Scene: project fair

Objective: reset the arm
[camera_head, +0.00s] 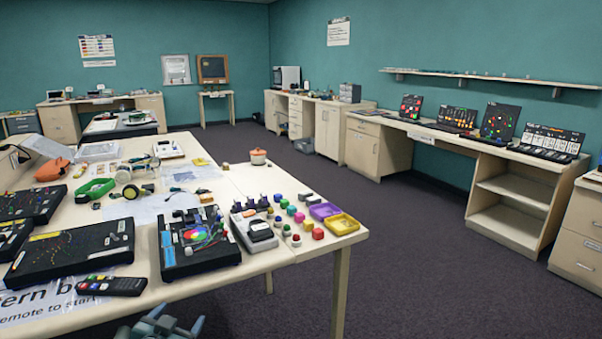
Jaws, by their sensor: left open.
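My left gripper (162,325) shows at the bottom edge of the head view, just in front of the near edge of the long table (205,278). Only its blue-grey upper parts show; the rest is cut off by the frame. It is open, and I see nothing held in it. My right gripper is not in view.
Dark carpet (420,270) is clear to the right. Side counters (450,140) line the right wall.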

